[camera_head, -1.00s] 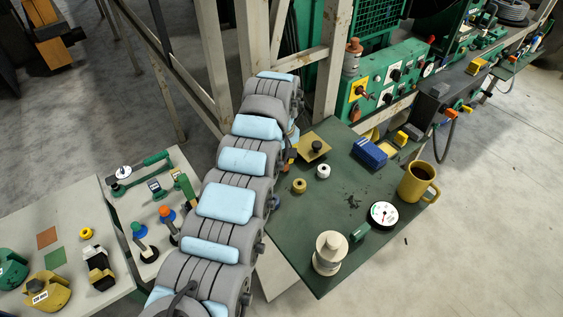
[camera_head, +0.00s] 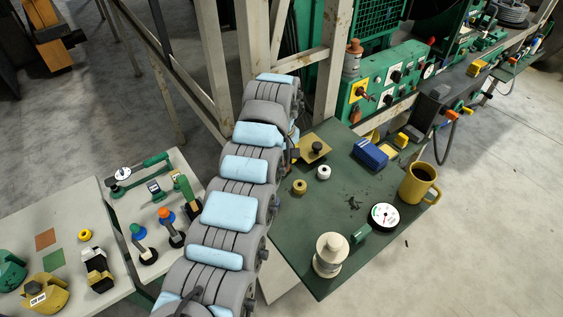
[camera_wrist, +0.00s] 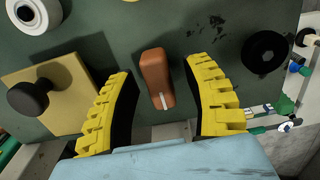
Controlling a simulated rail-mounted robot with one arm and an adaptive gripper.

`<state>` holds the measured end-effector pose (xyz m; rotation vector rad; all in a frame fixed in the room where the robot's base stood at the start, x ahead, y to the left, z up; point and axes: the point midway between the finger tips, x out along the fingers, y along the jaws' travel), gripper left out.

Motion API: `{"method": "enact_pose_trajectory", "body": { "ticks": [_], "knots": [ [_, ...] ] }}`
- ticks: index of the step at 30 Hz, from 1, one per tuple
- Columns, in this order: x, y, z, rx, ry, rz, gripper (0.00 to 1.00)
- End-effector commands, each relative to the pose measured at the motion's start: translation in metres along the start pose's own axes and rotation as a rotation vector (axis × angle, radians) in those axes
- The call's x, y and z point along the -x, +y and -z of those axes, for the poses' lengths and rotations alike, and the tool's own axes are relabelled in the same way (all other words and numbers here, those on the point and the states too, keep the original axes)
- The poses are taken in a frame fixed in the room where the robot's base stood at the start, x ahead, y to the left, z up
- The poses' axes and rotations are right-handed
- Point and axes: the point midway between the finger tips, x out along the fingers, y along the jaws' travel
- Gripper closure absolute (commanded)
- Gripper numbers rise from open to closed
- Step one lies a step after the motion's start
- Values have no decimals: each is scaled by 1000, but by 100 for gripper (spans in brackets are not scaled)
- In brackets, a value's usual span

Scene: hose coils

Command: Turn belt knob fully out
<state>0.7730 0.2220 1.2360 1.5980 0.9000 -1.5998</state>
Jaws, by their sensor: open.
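An orange-brown bar-shaped knob (camera_wrist: 157,76) with a white index line stands on the dark green surface in the wrist view. Its white line points toward the bottom of the picture. My gripper (camera_wrist: 158,68) is open, with its yellow ridged fingers on either side of the knob. Gaps show on both sides, and the knob appears untouched. A black knob (camera_wrist: 28,97) on a yellow plate stands to the left; it also shows in the head view (camera_head: 316,147). No readable label tells which knob is the belt knob. In the head view my arm hides the orange knob and most of the gripper.
The green table (camera_head: 310,215) holds a white ring (camera_head: 323,172), a brass ring (camera_head: 299,187), a blue box (camera_head: 370,154), a yellow mug (camera_head: 419,183), a gauge (camera_head: 384,216) and a cream cylinder (camera_head: 331,254). A black round part (camera_wrist: 265,52) lies right of the fingers.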

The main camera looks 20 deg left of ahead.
Motion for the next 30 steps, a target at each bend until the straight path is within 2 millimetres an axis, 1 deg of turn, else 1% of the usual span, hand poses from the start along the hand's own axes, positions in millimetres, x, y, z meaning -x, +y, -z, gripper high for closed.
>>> {"method": "enact_pose_trajectory", "body": {
  "ticks": [5, 8, 14, 21, 30],
  "knots": [
    [10, 1, 0, -1, 1, -1, 50],
    [25, 2, 1, -1, 5, -5, 50],
    [64, 2, 0, -1, 4, -4, 50],
    [93, 0, 1, 0, 3, -1, 50],
    [116, 0, 0, 0, 2, 1, 50]
  ]
}}
